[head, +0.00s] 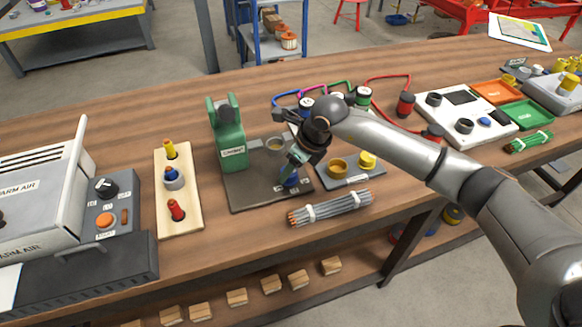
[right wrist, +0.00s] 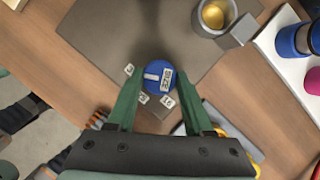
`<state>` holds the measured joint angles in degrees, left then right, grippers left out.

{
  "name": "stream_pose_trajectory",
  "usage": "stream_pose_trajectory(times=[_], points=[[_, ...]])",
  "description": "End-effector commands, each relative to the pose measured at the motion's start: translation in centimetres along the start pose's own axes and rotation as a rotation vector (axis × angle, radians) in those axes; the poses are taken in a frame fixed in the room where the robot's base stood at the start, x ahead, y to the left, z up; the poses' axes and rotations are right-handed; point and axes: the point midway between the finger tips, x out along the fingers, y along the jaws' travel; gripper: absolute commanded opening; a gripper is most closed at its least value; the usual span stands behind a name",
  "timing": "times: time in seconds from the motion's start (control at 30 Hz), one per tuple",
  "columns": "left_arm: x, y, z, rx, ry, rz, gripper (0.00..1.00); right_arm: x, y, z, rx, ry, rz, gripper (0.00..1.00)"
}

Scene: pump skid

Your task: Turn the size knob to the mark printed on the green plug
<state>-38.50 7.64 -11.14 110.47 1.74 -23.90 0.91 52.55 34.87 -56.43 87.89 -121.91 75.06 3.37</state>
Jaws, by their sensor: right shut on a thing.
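The blue size knob (right wrist: 158,76) is on the dark plate of the green press (head: 232,140); it also shows in the head view (head: 290,179), partly covered. Its top has a white bar and a "SIZE" label. My left gripper is not in view.
A metal cup (right wrist: 214,16) is fixed on the plate near the knob. A grey wire bundle (head: 330,208) lies in front, and a small tray (head: 350,180) with yellow parts is right of the plate. A wooden rack (head: 178,215) and a heater box stand left.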

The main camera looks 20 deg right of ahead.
Motion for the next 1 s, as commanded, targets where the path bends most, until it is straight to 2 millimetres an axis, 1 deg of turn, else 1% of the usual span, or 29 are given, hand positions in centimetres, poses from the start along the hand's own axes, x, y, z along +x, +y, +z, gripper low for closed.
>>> stream_pose_trajectory(times=[0.07,0.1,0.33,0.37,0.57,0.67,0.77,0.87,1.0], points=[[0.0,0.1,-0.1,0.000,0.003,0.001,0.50,0.0,-0.1,0.0,0.004,0.000,0.000,0.00],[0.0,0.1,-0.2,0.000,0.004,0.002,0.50,0.0,-0.1,0.0,0.004,0.000,0.000,0.54],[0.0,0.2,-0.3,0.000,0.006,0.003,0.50,0.0,0.0,0.0,0.002,0.000,0.000,0.80],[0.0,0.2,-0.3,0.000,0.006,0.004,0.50,0.0,0.0,0.0,0.002,0.000,0.000,0.81],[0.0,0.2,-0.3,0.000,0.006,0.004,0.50,0.0,0.0,0.0,0.001,0.000,0.001,0.81],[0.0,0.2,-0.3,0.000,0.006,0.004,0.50,-0.4,-0.1,0.0,0.001,-0.001,0.000,0.81],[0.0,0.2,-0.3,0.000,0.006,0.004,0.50,-1.5,-0.1,0.0,0.001,-0.002,-0.001,0.81],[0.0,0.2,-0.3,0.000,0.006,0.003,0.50,-3.4,-0.2,0.1,-0.001,-0.003,-0.003,0.81],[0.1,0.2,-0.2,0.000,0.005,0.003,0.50,-6.6,-0.2,0.1,-0.001,-0.004,-0.004,0.81]])
